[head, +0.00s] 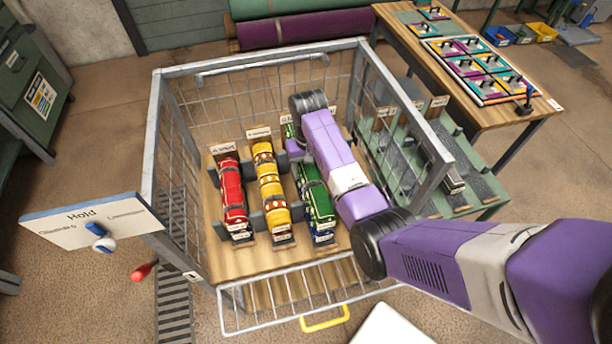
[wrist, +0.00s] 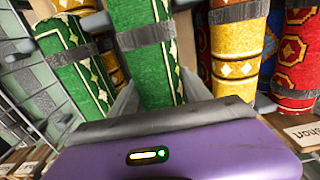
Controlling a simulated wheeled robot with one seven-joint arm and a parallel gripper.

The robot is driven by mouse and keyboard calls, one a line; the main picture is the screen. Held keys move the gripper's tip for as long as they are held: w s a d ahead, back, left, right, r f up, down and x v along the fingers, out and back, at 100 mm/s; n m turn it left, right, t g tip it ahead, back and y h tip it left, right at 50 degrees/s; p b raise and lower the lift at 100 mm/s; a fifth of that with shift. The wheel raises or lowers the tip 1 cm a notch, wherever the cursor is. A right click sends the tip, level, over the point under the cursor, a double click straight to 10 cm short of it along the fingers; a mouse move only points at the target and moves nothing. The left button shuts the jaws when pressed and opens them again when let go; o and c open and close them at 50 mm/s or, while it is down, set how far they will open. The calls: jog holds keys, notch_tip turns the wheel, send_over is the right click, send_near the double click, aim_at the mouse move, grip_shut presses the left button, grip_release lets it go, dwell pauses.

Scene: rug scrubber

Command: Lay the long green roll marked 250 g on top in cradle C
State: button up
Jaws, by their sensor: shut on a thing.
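In the wrist view my gripper (wrist: 156,98) is shut on a green roll (wrist: 146,72) with a grey strap, gold trim and white diamonds. A second green roll (wrist: 77,66) lies to its left, tilted and apart from the fingers. In the head view a green roll (head: 316,192) lies in the right-hand row of the cage, partly behind my arm. A small green patch (head: 288,131) shows further back beside my arm. My gripper is hidden there. I cannot read a 250 g mark, and the sign of cradle C cannot be made out.
Strapped red rolls (head: 231,192) lie in the left row behind a sign ending in "short". Yellow rolls (head: 268,182) fill the middle row, close to the green ones. The wire cage (head: 155,130) stands around them. A wooden table (head: 545,103) stands outside at right.

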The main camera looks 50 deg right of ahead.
jog(key=shift+f+b, duration=0.55)
jog(key=shift+f, duration=0.6)
jog(key=shift+f, duration=0.2)
jog(key=o, duration=1.7)
jog(key=shift+c, duration=0.2)
jog(key=shift+r, duration=0.1)
notch_tip(320, 180, up, 11)
jog(key=shift+r+p, duration=0.6)
jog(key=shift+p, duration=0.15)
